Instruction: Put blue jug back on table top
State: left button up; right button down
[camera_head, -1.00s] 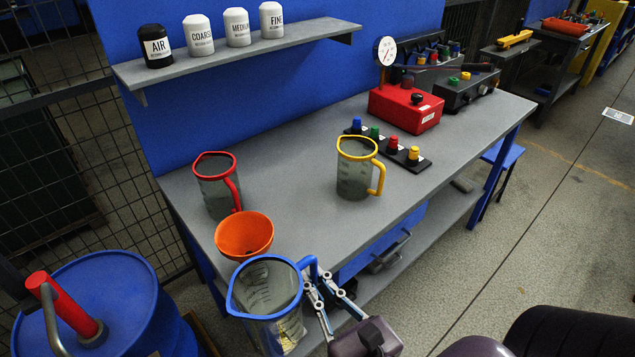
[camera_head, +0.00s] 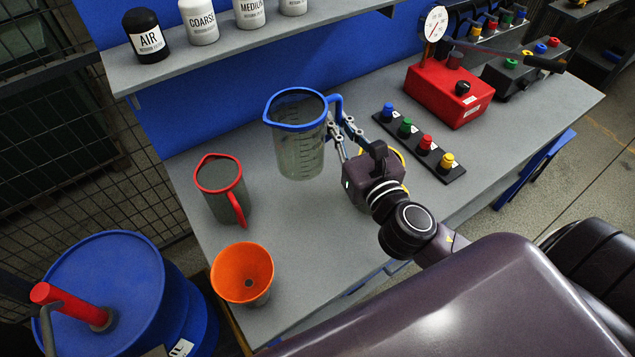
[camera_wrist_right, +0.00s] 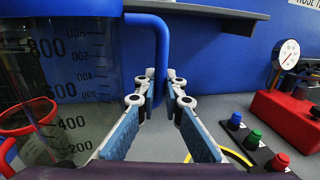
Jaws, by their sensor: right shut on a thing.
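The blue jug (camera_head: 300,145) is a clear measuring jug with a blue rim and handle. It is upright over the back middle of the grey table top (camera_head: 300,235); I cannot tell whether its base touches the table. My right gripper (camera_head: 340,122) is shut on the blue jug's handle, from the right side. In the right wrist view the fingers (camera_wrist_right: 160,95) close around the lower part of the blue handle (camera_wrist_right: 161,55), with the jug body (camera_wrist_right: 75,75) at the left. My left gripper is not in view.
A red-rimmed jug (camera_head: 220,188) and an orange funnel (camera_head: 242,275) stand at the left. A yellow-rimmed jug (camera_head: 398,158) is mostly hidden behind my right gripper. A knob strip (camera_head: 417,142) and red gauge box (camera_head: 448,95) are to the right. A shelf (camera_head: 250,45) overhangs behind.

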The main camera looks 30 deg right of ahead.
notch_tip(320, 180, down, 17)
jog(key=b, duration=0.6)
jog(key=shift+s+r, duration=0.15)
jog(key=shift+f, duration=0.35)
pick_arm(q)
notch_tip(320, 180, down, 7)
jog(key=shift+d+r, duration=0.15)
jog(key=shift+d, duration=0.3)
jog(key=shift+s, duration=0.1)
pick_arm(e)
jog(key=shift+f, duration=0.1)
jog(key=shift+f+b, duration=0.15)
jog(key=shift+b, duration=0.15)
jog(key=c, duration=2.3)
grip_release()
